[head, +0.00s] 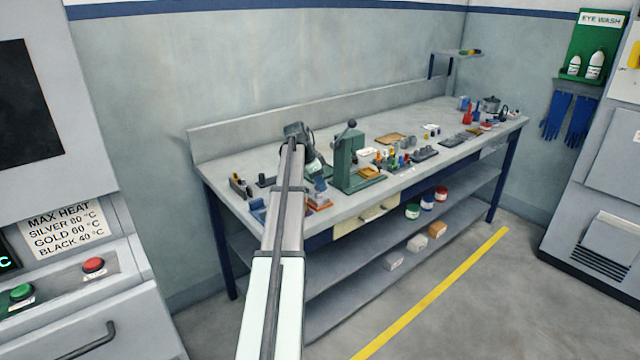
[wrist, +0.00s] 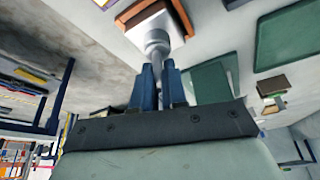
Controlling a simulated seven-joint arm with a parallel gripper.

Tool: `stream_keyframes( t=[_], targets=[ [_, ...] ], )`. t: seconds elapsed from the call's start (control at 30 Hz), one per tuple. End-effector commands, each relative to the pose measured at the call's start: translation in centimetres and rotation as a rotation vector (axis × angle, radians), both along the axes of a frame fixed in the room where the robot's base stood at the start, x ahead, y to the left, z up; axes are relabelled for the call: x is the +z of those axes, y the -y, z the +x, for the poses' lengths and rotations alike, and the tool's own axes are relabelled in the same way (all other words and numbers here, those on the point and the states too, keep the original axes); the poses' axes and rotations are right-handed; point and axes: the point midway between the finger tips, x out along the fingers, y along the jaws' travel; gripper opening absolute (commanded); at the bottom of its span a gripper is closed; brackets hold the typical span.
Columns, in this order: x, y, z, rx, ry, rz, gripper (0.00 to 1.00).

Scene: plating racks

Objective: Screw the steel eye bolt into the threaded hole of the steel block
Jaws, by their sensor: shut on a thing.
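In the wrist view the steel eye bolt (wrist: 156,42) shows as a grey round-collared piece between my gripper's blue fingers. My gripper (wrist: 158,72) is shut on it. The bolt's far end meets the pale face of the steel block (wrist: 143,32). I cannot tell whether the threads are in the hole, and the hole is hidden. The block sits on a reddish-brown base (wrist: 183,18). In the head view my gripper (head: 318,182) points down over the reddish-brown base (head: 321,205) near the bench's front edge; the bolt is too small to make out there.
A green press (head: 345,163) with a black lever stands just right of my gripper. Small parts and tools crowd the grey bench (head: 225,173) farther right. A dark holder (head: 240,187) stands to the left. Jars and boxes are on the lower shelf (head: 345,272).

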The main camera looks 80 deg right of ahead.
Motion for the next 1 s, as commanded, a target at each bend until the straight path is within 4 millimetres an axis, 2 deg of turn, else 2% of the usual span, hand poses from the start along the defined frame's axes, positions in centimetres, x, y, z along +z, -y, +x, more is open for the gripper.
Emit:
stream_keyframes(
  t=[0.6, 0.77, 1.0],
  targets=[
    [-0.20, -0.36, -0.03, -0.650, -0.002, 0.007, 0.00],
    [-0.22, -0.55, -0.04, -0.728, -0.003, 0.006, 0.00],
    [-0.25, -0.67, -0.07, -0.734, -0.003, 0.007, 0.00]
  ],
)
